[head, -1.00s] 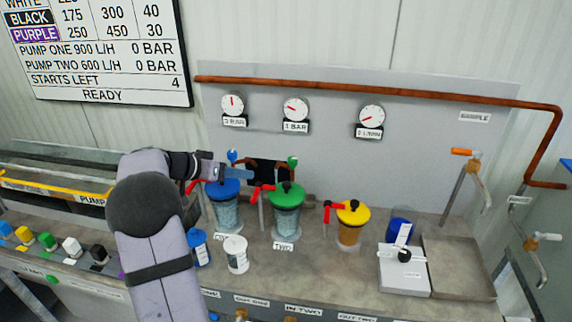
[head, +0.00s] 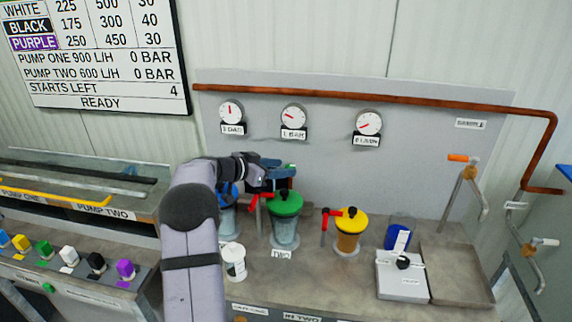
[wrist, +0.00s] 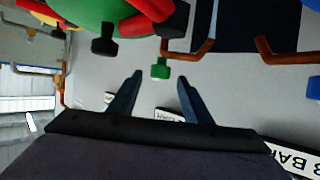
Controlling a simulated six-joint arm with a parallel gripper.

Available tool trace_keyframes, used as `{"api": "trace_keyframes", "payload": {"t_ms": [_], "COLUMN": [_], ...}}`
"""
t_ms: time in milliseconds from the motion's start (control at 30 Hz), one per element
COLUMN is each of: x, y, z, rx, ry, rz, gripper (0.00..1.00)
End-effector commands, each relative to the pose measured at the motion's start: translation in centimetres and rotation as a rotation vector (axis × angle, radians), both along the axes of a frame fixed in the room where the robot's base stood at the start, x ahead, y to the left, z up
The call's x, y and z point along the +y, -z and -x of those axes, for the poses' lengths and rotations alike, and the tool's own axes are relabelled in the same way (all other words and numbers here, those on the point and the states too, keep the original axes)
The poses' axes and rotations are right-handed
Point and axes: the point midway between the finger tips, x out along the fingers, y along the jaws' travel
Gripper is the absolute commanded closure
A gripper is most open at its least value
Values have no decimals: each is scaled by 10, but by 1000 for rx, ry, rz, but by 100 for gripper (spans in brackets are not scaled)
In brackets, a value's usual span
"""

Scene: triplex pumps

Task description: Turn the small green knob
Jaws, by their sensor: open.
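The small green knob (wrist: 160,68) shows in the wrist view as a short green cap. It lies centred between the tips of my gripper (wrist: 159,79), slightly past them. My gripper is open, with its two blue fingers spread and nothing between them held. In the head view my gripper (head: 287,173) is in front of the grey panel, above the green-lidded canister, and largely covers the knob's place there. I cannot tell whether the fingers touch the knob.
The green-lidded canister (head: 285,205) with a red handle stands just below my gripper. A blue knob (wrist: 314,87) and copper pipes (wrist: 190,50) are close by. The yellow-lidded canister (head: 350,225) stands further right. A white cup (head: 233,262) is on the bench.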

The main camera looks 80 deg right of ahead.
Motion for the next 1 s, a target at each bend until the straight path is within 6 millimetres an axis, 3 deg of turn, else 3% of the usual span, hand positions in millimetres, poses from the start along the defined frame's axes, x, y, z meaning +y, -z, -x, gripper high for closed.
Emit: {"api": "trace_keyframes", "payload": {"t_ms": [200,600,767,1000], "x": [-15,-19,-19,-19], "y": [7,10,10,11], "z": [13,16,16,16], "rx": [0,0,0,-1], "ry": [1,0,0,-3], "rz": [-1,0,0,-1], "gripper": [55,55,94,96]}}
